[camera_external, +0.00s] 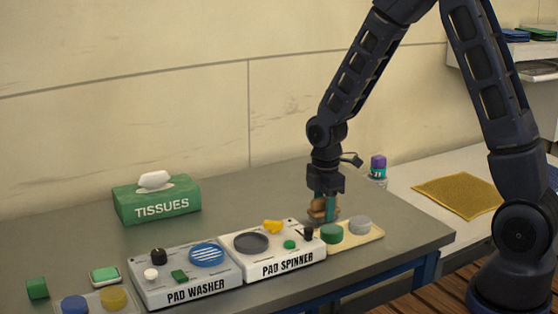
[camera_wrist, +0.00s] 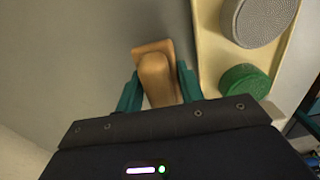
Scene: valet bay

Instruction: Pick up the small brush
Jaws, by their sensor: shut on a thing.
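The small brush (camera_wrist: 155,72) has a tan wooden body and shows between the two green fingers of my gripper (camera_wrist: 158,88) in the wrist view. My gripper is shut on it. In the external view my gripper (camera_external: 325,204) points straight down at the grey table, behind the cream tray, and the brush (camera_external: 316,210) shows partly behind the fingers. I cannot tell whether the brush touches the table. Its bristles are hidden.
The cream tray (camera_external: 372,234) holds a green pad (camera_external: 332,234) and a grey pad (camera_external: 359,225) close beside my gripper. The pad spinner (camera_external: 292,268) and pad washer (camera_external: 195,291) stand to the left. A tissue box (camera_external: 157,201) is behind them. A purple-capped bottle (camera_external: 378,167) stands to the right.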

